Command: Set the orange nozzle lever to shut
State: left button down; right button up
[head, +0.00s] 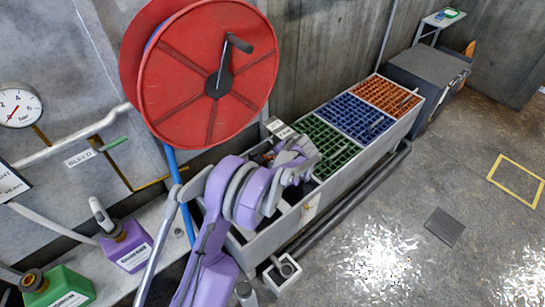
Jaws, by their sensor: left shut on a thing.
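My left arm is purple and grey and comes up from the bottom of the head view. Its gripper (299,160) is over the near left part of the long grey trough, beside the green grate. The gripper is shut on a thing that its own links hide. I cannot make out the orange nozzle lever or its setting; the arm covers that spot. A red hose reel (207,80) with a black crank stands just behind and left of the gripper. A blue hose (172,165) hangs from it. My right gripper is not in view.
The trough has green (322,145), blue (357,115) and orange (386,94) grates. A purple bottle (127,247) and a green canister (62,287) stand at lower left. A pressure gauge (18,105) is on the wall. The floor at right is mostly clear.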

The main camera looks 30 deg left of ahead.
pick_arm(q)
jog(key=c, duration=0.8)
grip_release()
jog(key=shift+r, duration=0.1)
jog(key=p+v, duration=0.1)
jog(key=v, duration=0.9)
jog(key=shift+s+d+r, duration=0.15)
jog(key=shift+d+r, duration=0.05)
jog(key=shift+d, duration=0.1)
